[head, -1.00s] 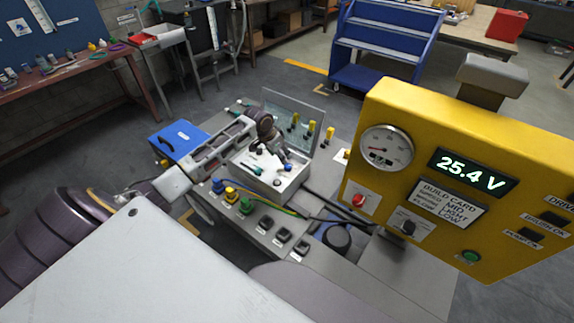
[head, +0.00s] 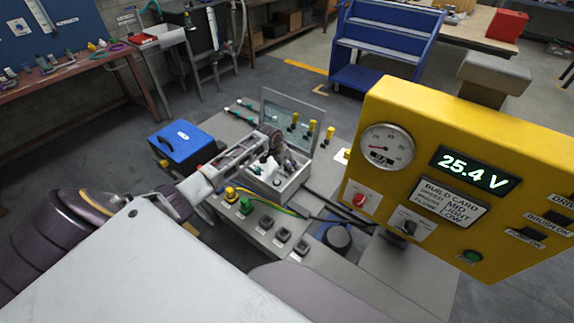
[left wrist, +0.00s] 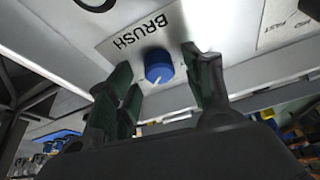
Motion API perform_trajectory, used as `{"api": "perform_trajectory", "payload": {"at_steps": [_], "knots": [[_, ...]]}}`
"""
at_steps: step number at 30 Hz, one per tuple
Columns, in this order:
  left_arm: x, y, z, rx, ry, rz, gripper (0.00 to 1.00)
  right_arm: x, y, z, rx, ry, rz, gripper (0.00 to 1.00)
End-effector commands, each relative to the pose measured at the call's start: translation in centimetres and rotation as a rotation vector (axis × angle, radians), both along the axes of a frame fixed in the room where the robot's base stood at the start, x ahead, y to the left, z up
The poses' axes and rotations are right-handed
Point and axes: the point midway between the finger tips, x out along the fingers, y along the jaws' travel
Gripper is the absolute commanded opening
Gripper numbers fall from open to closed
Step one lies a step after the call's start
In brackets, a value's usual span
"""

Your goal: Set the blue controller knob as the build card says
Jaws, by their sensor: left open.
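The blue controller knob (left wrist: 158,66) is on a pale panel beside the printed word BRUSH in the left wrist view. A white pointer line on it points toward the bottom of that picture. My left gripper (left wrist: 162,80) is open, with its dark green fingers on either side of the knob, apart from it. In the head view the left gripper (head: 280,158) is over the open controller box (head: 279,195) and hides the knob. The build card (head: 451,202) on the yellow console seems to read speed MID, brush LIGHT, flow LOW. My right gripper is not in view.
The box's raised lid (head: 293,110) stands behind the gripper. A blue case (head: 182,145) is at the left. Yellow and green connectors (head: 246,205) with cables are in front. The yellow console (head: 420,110), its display reading 25.4 V, stands at the right.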

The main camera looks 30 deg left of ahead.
Motion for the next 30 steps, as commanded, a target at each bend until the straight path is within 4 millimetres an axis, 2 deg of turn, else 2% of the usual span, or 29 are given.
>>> {"api": "perform_trajectory", "payload": {"at_steps": [13, 24, 30], "knots": [[0.21, -0.08, -0.46, 0.0, -0.001, 0.0, 0.51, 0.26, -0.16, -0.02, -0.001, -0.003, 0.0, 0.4], [0.19, -0.07, -0.46, 0.0, 0.0, 0.0, 0.06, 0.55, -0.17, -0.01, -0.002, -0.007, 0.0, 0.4], [0.18, -0.09, -0.45, -0.001, 0.0, 0.004, 0.06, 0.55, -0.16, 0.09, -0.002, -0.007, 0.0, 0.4]]}}
